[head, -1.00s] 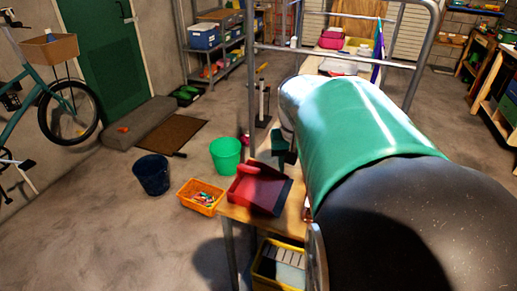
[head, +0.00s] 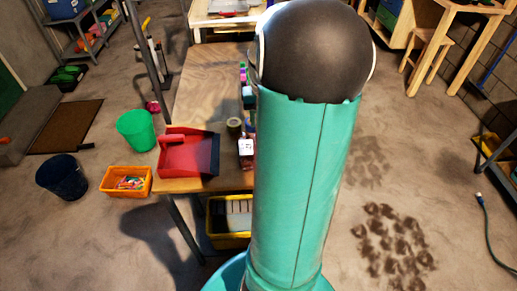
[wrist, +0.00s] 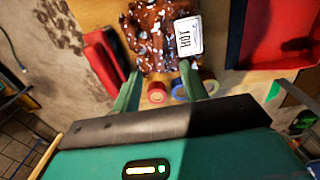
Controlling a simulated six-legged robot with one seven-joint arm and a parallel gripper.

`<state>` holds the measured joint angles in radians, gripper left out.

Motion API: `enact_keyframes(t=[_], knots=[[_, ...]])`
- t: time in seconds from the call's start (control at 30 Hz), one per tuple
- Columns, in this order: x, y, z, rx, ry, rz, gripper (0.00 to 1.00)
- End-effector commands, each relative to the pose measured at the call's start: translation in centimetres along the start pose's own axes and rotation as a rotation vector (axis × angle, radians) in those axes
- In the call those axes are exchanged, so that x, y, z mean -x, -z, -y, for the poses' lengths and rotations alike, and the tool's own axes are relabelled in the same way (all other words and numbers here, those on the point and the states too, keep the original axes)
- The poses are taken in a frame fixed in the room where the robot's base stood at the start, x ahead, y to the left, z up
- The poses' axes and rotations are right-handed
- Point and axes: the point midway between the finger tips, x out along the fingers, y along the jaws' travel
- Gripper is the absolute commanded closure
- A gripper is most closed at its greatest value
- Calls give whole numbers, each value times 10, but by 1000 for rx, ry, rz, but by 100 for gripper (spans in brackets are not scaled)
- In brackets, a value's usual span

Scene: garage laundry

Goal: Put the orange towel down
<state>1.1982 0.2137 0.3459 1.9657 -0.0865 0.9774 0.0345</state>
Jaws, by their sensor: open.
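I cannot make out an orange towel in either view. In the wrist view my gripper (wrist: 161,82) is open, with its two green fingers apart and no towel between them. The fingers point at a glossy dark brown bundle (wrist: 150,40) with a white label on the wooden bench. A red roll (wrist: 157,93) and a blue roll (wrist: 183,90) lie just before it, between the fingers. In the head view my gripper is hidden behind my arm.
A red tray (head: 185,155) sits on the wooden bench (head: 205,85). An orange basket (head: 126,182), a green bucket (head: 136,130) and a dark bucket (head: 62,177) stand left on the floor. A yellow crate (head: 225,235) is under the bench. Floor at right is mostly clear.

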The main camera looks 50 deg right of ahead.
Motion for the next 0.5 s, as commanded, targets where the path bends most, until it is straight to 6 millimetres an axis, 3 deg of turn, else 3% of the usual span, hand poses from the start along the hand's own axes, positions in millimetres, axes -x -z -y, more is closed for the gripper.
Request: enact_keyframes(t=[0.27,0.5], knots=[[-27,0,1,-2,1,1,56],[-62,-1,1,-4,1,2,56]])
